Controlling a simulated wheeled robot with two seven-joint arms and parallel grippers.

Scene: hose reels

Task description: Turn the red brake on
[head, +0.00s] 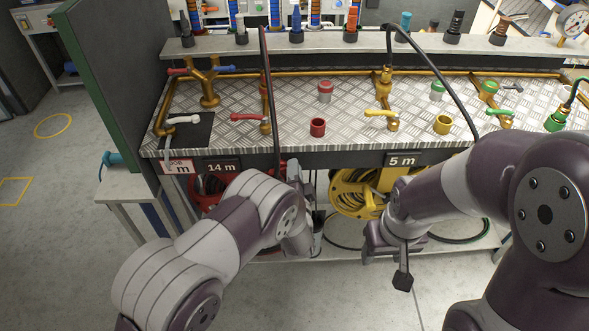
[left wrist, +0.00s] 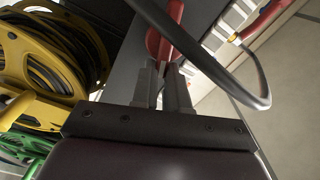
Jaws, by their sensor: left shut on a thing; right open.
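The red hose reel (head: 207,192) sits under the bench on the left, partly hidden by my left arm. My left gripper (head: 294,172) is at the bench's front, right of the red reel. In the left wrist view, the left gripper's fingers (left wrist: 165,88) are shut on a red bar (left wrist: 164,35), which looks like the red brake. The bar is mostly hidden in the head view, and its on or off position cannot be told. My right gripper (head: 378,245) is open and empty before the yellow reel; its fingertips are hard to make out.
The yellow reel (head: 352,194) is under the bench; it also shows in the left wrist view (left wrist: 40,62). A black hose (left wrist: 258,90) loops close right of my left gripper. The metal bench top (head: 345,95) carries red and yellow taps.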

